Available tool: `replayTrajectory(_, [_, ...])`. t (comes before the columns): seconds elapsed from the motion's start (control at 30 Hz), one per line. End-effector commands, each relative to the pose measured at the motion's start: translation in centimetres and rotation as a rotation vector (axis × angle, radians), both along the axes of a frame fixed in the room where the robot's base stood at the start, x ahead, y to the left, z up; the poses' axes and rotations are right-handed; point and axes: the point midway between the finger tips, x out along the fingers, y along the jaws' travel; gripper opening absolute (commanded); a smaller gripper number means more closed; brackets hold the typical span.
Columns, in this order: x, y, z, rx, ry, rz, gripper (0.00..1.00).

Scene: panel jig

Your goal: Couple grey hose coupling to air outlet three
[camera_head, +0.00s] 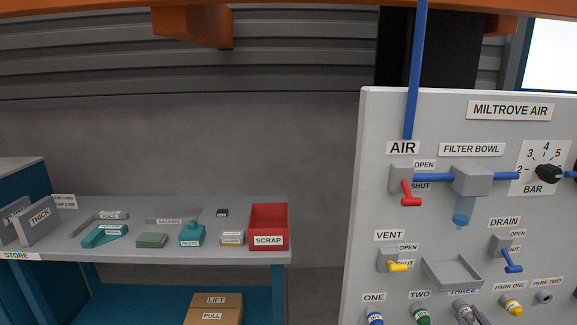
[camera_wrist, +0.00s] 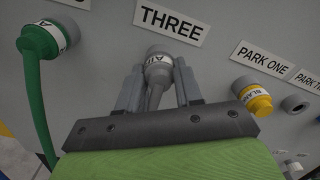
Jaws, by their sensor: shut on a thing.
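The grey hose coupling (camera_wrist: 158,72) has a white band with dark letters, partly hidden by the fingers. My gripper (camera_wrist: 158,88) is shut on it, one finger on each side. The coupling is at the panel just below the THREE label (camera_wrist: 171,20), at air outlet three. The outlet's own mouth is hidden behind the coupling, so I cannot tell how far it is seated. A grey hose runs down from it between my fingers. In the head view the grey coupling (camera_head: 464,310) shows at the bottom edge; my gripper is not seen there.
A green coupling with its hose (camera_wrist: 40,42) hangs left of outlet three. A yellow blank (camera_wrist: 252,95) is on PARK ONE, and a bare grey stub (camera_wrist: 295,104) is at PARK TWO. A grey tray (camera_head: 452,272) juts out above THREE. The red air lever (camera_head: 409,194) is higher left.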

Motion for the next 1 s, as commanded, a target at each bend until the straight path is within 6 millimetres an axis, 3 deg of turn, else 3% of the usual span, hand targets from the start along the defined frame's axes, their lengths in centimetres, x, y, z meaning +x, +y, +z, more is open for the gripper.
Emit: replayTrajectory(1.0, [0.18, 0.08, 0.51, 0.249, -0.002, 0.001, 0.0])
